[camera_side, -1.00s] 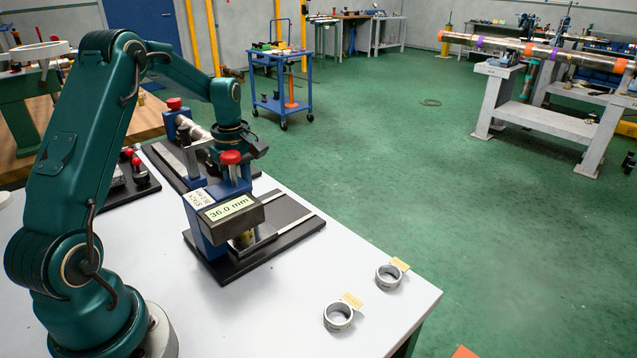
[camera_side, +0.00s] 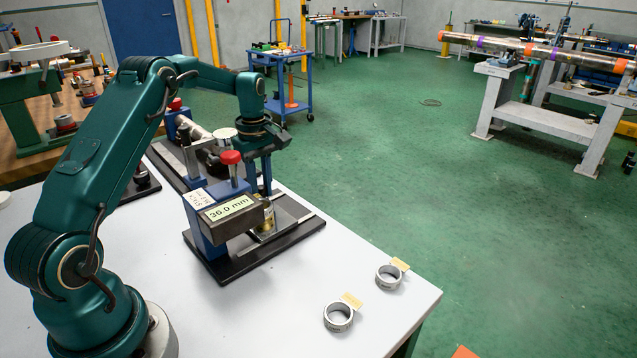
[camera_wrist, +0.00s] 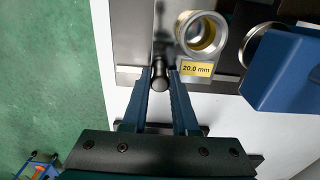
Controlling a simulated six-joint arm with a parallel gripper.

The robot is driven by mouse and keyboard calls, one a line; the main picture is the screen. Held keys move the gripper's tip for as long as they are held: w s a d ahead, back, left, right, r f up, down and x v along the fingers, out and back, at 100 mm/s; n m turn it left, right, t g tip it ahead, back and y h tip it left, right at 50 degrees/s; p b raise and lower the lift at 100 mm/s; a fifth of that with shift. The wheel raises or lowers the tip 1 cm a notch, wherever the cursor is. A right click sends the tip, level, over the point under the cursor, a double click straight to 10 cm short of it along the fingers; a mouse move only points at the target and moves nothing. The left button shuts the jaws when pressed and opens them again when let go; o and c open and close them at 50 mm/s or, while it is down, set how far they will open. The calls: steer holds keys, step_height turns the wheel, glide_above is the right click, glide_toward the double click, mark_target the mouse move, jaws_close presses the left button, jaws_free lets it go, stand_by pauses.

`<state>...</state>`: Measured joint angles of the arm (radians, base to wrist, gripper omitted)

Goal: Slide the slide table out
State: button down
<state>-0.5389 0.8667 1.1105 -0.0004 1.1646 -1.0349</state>
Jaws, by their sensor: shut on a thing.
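The slide table (camera_side: 289,212) is a flat metal plate on the black base of the front vise. It is partly out from under the blue vise frame (camera_side: 205,238). A ring-shaped fitting with a brass-coloured inside (camera_wrist: 203,36) stands on it, with a yellow 20.0 mm tag (camera_wrist: 197,69). My gripper (camera_side: 266,190) is at the far side of the plate. In the wrist view my gripper (camera_wrist: 160,78) is shut on a dark upright knob (camera_wrist: 160,68) beside the ring. In the side view the vise's display and frame partly hide the plate and ring.
The display box (camera_side: 230,209) reads 36.0 mm, and a red knob (camera_side: 231,157) tops the vise. A second vise (camera_side: 178,133) stands behind. Two loose rings (camera_side: 338,317) (camera_side: 389,277) lie near the bench's right edge.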

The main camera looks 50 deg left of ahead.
steer(key=shift+w, duration=0.1)
steer(key=c, duration=0.7)
jaws_free()
steer(key=shift+r, duration=2.6)
